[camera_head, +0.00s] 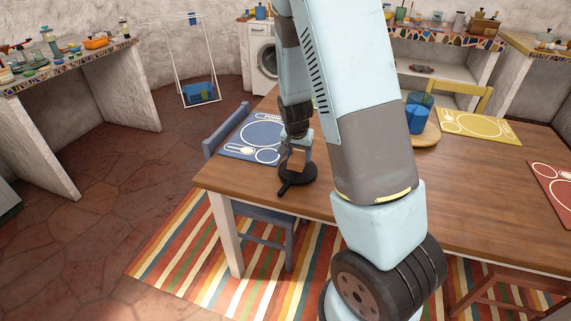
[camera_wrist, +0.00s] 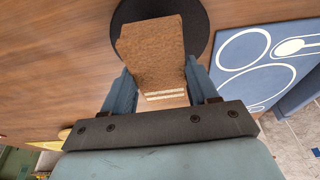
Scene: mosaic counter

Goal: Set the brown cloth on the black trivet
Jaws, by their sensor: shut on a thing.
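The brown cloth (camera_wrist: 150,50) is a stiff-looking, flat, fuzzy piece with pale stripes near its lower end. My gripper (camera_wrist: 158,92) is shut on it, one blue finger on each side. The black trivet (camera_wrist: 200,22) is a round dark disc partly hidden behind the cloth in the wrist view. In the head view the trivet (camera_head: 304,175) lies on the wooden table near its front left edge. My gripper (camera_head: 296,150) points down over it there, with the small tan cloth (camera_head: 297,161) between the fingers. I cannot tell whether the cloth touches the trivet.
A blue placemat (camera_head: 258,138) lies just left of the trivet. A blue cup (camera_head: 418,112) stands on a round wooden board (camera_head: 427,137) to the right. A yellow placemat (camera_head: 480,126) and a red placemat (camera_head: 553,185) lie farther right. A blue chair (camera_head: 226,131) stands at the left edge.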

